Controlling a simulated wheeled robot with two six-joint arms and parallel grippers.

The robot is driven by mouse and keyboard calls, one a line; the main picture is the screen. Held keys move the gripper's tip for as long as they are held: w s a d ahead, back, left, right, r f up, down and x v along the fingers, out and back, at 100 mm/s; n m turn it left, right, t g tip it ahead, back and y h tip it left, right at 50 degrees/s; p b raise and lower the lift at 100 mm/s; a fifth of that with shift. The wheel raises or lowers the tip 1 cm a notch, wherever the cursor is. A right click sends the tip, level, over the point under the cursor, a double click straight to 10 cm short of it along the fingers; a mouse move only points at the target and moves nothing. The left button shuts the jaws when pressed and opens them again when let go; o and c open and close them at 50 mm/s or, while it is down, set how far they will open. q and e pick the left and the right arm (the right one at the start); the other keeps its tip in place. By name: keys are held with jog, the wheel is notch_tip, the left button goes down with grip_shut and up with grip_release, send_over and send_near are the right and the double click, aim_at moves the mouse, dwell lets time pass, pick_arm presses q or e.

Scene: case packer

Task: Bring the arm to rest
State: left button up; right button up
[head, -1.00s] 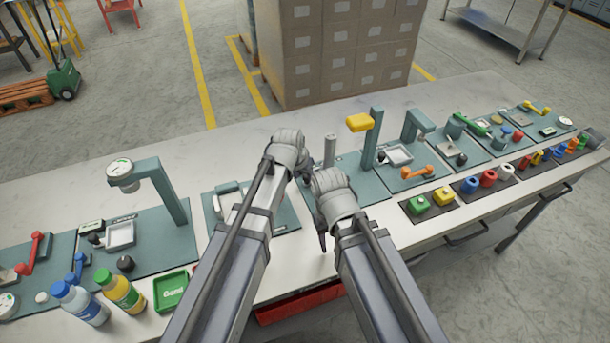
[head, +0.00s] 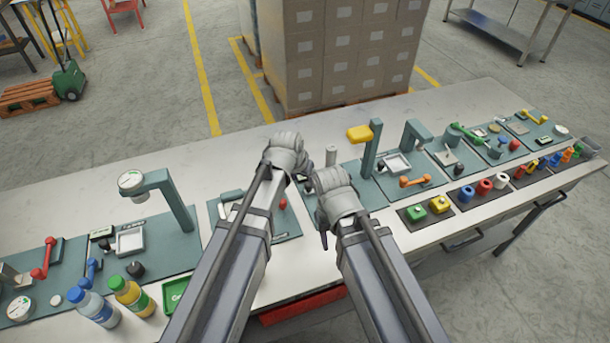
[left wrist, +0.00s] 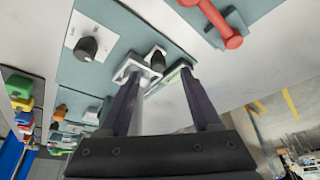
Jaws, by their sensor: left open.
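My left arm reaches up the head view from below, and its left gripper (head: 287,160) is over the middle of the long white table (head: 250,140). In the left wrist view its two dark fingers (left wrist: 163,105) stand apart with nothing held between them. Beyond them are a black knob (left wrist: 157,62) and a white square frame. My right gripper (head: 335,205) is beside it on the right, over the table's front part. The head view does not show whether its jaws are open. Both arms hide parts of the panels beneath.
Blue-capped (head: 95,308) and yellow-labelled (head: 132,297) bottles stand front left, near a green tray (head: 174,294). Stacked cartons (head: 340,55) stand behind.

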pick_arm(q)
jog(key=shift+p+v, duration=0.55)
jog(key=shift+v, duration=0.65)
pick_arm(e)
notch_tip(320, 180, up, 2)
jog(key=shift+r, duration=0.1)
pick_arm(q)
jog(key=s+a+f+g+y, duration=0.1)
jog(key=s+g, duration=0.1)
jog(key=s, duration=0.7)
jog(key=s+a+g+y, duration=0.2)
jog(key=s, duration=0.7)
jog(key=shift+s+f+n, duration=0.35)
jog(key=shift+s+n, duration=0.05)
